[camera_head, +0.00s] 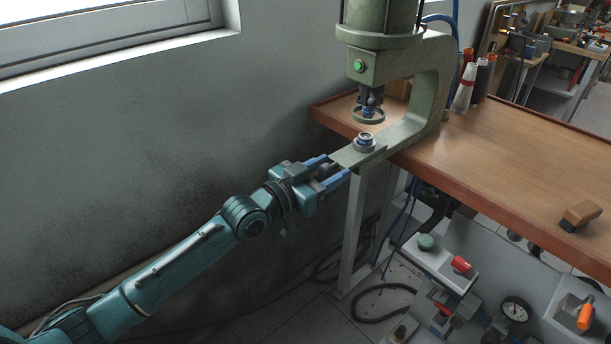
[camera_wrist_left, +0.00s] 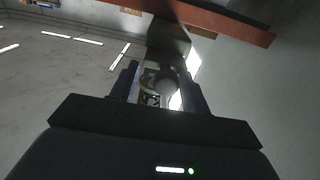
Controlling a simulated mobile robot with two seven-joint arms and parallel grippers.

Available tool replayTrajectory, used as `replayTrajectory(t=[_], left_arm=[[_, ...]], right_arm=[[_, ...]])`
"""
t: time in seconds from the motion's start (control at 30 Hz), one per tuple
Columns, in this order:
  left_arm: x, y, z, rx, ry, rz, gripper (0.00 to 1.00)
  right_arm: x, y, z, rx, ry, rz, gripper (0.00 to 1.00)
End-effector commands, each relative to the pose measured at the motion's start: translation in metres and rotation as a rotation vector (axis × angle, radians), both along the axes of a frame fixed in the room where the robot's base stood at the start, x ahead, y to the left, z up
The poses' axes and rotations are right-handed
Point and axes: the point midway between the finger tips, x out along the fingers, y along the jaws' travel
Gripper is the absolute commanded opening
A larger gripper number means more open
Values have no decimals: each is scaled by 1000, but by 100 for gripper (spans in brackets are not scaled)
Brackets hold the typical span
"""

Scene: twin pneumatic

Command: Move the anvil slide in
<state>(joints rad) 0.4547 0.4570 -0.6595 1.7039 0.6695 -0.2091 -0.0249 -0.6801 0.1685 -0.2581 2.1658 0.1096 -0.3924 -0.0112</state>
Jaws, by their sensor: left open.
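A green C-shaped press (camera_head: 432,85) stands at the left end of the wooden bench. Its lower arm reaches left past the bench edge, and what looks like the anvil slide (camera_head: 350,156) is the flat plate at its end. A small round metal anvil with a blue band (camera_head: 365,142) sits on top, below the press ram (camera_head: 368,108). My left gripper (camera_head: 337,167) is open, its blue fingers pointing at the near end of the plate. In the left wrist view, the open fingers (camera_wrist_left: 160,88) have a round, partly shiny part between or beyond them; contact cannot be told. My right gripper is out of view.
The wooden bench (camera_head: 500,178) lies to the right, with a brown block (camera_head: 580,216) near its front edge. Bottles (camera_head: 468,82) stand behind the press. A grey panel with valves and a gauge (camera_head: 515,309) is low at right. The grey wall is close at left.

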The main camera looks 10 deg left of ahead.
Motion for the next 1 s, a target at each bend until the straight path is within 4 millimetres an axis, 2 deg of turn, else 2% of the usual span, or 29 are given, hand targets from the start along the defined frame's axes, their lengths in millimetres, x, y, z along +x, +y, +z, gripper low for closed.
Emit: replayTrajectory(t=[0.17,0.4,0.6,0.77,1.0], left_arm=[[-22,23,-2,6,0,7,46],[-64,59,-3,8,1,12,46],[-88,80,-2,7,-1,14,46],[-96,86,0,5,-4,14,46],[-97,87,0,5,-4,15,46]], right_arm=[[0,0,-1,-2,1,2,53],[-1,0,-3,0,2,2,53],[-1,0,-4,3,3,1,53],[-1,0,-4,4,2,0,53],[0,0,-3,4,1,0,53]])
